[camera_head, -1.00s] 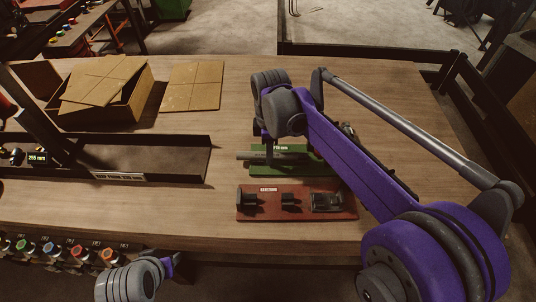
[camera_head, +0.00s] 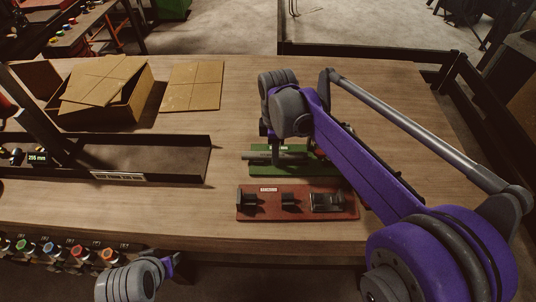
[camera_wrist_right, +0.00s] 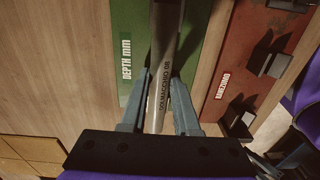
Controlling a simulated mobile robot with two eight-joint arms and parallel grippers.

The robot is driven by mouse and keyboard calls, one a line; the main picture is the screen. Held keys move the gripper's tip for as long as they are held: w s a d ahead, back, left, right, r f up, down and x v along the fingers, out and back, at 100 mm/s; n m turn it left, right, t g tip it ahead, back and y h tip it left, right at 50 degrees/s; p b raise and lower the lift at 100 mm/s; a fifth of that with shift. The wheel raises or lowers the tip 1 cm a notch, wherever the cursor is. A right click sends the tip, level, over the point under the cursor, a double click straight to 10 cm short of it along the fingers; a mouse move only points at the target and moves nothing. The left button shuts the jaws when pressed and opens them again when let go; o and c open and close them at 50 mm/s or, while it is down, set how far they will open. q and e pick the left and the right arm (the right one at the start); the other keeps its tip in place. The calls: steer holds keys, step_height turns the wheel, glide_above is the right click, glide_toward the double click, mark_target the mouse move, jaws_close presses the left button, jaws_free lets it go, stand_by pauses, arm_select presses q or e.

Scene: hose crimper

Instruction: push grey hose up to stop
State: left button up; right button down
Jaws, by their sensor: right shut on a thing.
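The grey hose (camera_head: 256,156) lies lengthwise over the green depth board (camera_head: 262,171), its left end sticking out past the board's left edge. My right gripper (camera_head: 277,150) comes down on the hose from above. In the right wrist view the hose (camera_wrist_right: 162,60) runs between the two fingers (camera_wrist_right: 158,118), which are shut on it, and printed letters show along it. My right arm hides the right part of the green board, so I cannot see the stop or the hose's far end there. My left gripper (camera_head: 174,266) is at the lower left, off the table's front edge, its fingers unclear.
A red board (camera_head: 275,210) with several black holders lies just in front of the green board. A black rail frame (camera_head: 150,158) is at the left. An open cardboard box (camera_head: 130,108) and a flat cardboard sheet (camera_head: 195,87) lie behind. Coloured knobs line the front left.

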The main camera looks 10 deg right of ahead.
mark_target(287, 153)
steer(key=shift+s+d, duration=0.25)
steer(key=shift+d, duration=0.6)
steer(key=shift+s+d, duration=0.2)
steer(key=shift+d, duration=0.6)
jaws_free()
stand_by(0.5)
steer(key=shift+r+p, duration=1.4)
steer(key=shift+r, duration=1.2)
steer(key=shift+r+p, duration=0.9)
steer(key=shift+r, duration=1.05)
arm_select(q)
step_height(287, 153, up, 6)
steer(key=w, duration=0.2)
steer(key=shift+w+r+t, duration=0.25)
steer(key=shift+w+t, duration=0.05)
steer(key=shift+w, duration=0.1)
steer(key=shift+s, duration=0.1)
